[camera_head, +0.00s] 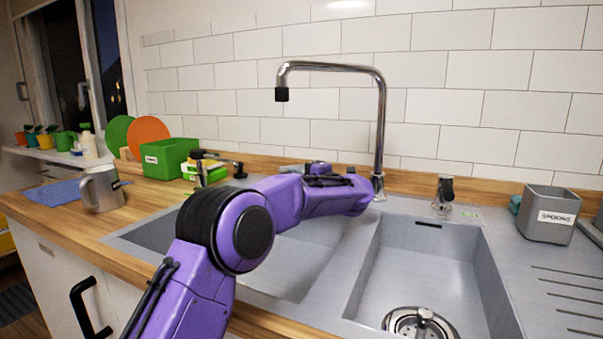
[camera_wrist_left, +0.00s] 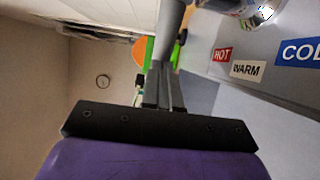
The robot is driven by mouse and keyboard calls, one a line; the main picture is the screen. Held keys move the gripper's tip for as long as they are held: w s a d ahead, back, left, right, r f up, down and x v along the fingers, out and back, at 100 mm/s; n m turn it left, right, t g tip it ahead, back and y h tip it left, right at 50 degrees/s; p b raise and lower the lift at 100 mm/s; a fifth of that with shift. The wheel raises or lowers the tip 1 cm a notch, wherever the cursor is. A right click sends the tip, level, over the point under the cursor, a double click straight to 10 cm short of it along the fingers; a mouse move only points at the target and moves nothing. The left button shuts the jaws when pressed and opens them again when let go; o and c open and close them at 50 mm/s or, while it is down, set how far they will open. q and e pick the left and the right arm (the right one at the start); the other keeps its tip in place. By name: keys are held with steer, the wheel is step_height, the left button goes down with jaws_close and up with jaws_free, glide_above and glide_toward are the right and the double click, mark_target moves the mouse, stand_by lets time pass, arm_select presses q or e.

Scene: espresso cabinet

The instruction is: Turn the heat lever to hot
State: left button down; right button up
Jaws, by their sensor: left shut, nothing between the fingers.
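My left arm reaches across the sink, and my left gripper (camera_head: 292,169) is near the back ledge, pointing left. In the left wrist view its fingers (camera_wrist_left: 166,85) are together with nothing between them. HOT (camera_wrist_left: 222,54), WARM (camera_wrist_left: 248,70) and COLD labels (camera_wrist_left: 300,52) are on the grey ledge, right of the fingers in that view. A chrome part (camera_wrist_left: 243,7) stands by the labels, cut off by the top edge. I cannot tell whether it belongs to the heat lever. In the head view the labels are not seen, and the lever's setting cannot be told.
A tall chrome faucet (camera_head: 381,120) stands behind my arm. A small chrome fitting with a black handle (camera_head: 445,188) is right of it. A green bin (camera_head: 166,160) and mug (camera_head: 101,190) are left, a grey spoons bin (camera_head: 547,215) right.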

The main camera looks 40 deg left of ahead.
arm_select(q)
steer(key=shift+a+r, duration=0.1)
steer(key=s+d, duration=0.2)
steer(key=d, duration=0.4)
steer(key=s+d, duration=0.3)
steer(key=d, duration=0.4)
steer(key=shift+s+f, duration=0.3)
